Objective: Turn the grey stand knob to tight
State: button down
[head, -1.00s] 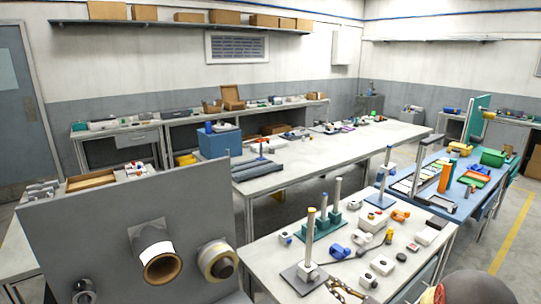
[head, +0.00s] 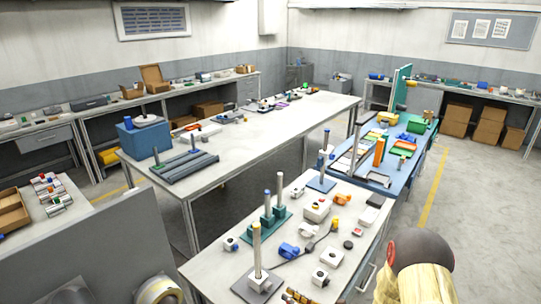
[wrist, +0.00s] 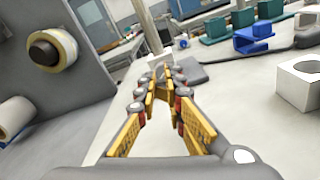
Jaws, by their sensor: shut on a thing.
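The grey stand has a flat grey base (head: 240,282), a pale upright post (head: 257,245) and a white collar block (head: 261,279) low on the post. In the wrist view, the post (wrist: 147,25) rises just beyond my fingertips, with the white collar (wrist: 157,60) at its foot. My gripper (wrist: 160,72) has its yellow fingers drawn together at the collar, shut on the stand's knob. The fingertips mostly hide the knob, and its turn angle cannot be read. In the head view, my gripper (head: 290,295) shows low, right of the base.
White blocks (head: 331,256), a blue clamp (head: 289,251) and a teal stand (head: 268,229) are close on the same table. A grey panel (head: 100,255) with reels stands to the left. A blue table (head: 400,184) holds coloured parts behind.

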aim_at(268, 287)
jog(key=shift+d+r+m+t, duration=0.25)
jog(key=shift+r+m+t, duration=0.05)
jog(key=shift+m, duration=0.6)
jog(key=shift+w+a+r+m, duration=0.1)
jog(key=shift+a+r+m, duration=0.05)
jog(key=shift+m, duration=0.15)
jog(key=shift+x, duration=3.4)
